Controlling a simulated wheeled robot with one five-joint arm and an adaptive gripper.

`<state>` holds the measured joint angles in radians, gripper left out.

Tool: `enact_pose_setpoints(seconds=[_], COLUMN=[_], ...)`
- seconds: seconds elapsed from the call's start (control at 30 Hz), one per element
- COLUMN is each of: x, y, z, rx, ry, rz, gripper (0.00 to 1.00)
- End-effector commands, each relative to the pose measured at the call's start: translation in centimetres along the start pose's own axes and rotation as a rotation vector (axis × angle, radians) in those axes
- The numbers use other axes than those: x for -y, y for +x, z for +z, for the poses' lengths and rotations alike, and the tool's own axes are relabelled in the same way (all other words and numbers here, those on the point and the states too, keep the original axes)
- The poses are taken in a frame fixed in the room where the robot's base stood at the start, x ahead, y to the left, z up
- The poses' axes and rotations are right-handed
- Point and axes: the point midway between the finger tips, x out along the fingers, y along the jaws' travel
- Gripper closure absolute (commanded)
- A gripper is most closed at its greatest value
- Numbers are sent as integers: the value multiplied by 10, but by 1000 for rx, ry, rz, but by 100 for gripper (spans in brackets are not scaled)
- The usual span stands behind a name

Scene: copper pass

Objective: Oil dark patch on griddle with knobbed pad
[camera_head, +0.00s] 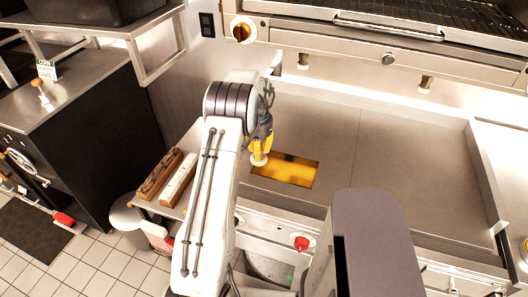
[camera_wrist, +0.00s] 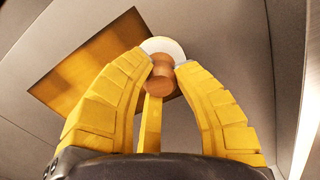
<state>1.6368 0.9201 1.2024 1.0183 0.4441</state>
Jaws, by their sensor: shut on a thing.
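My gripper (camera_head: 260,157) has yellow fingers and reaches down over the left part of the griddle. In the wrist view my gripper (camera_wrist: 163,72) is shut on the wooden knob of the knobbed pad (camera_wrist: 162,46). The pad's pale round base shows beyond the fingertips, and also in the head view (camera_head: 259,160). The patch (camera_head: 287,170) is a dark and golden-yellow rectangle on the grey griddle (camera_head: 390,160). The pad is at the patch's left edge in the head view. In the wrist view the patch (camera_wrist: 70,75) lies left of the pad. I cannot tell whether the pad touches the surface.
Two wooden-edged blocks, one brown (camera_head: 160,173) and one white-topped (camera_head: 179,180), lie on the ledge left of my arm. A broiler (camera_head: 390,58) overhangs the griddle's back. A red knob (camera_head: 301,243) is on the front. The griddle's right side is clear.

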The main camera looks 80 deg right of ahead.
Motion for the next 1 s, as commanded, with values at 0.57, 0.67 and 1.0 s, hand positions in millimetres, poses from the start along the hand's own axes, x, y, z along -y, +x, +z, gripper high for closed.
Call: enact_pose_setpoints(seconds=[0.57, 0.67, 1.0], x=[12, 11, -4], y=[0, 1, 2], z=[-19, -20, -24], rx=[0, 0, 1], ry=[0, 0, 1], rz=[0, 0, 0], gripper=[100, 100, 100])
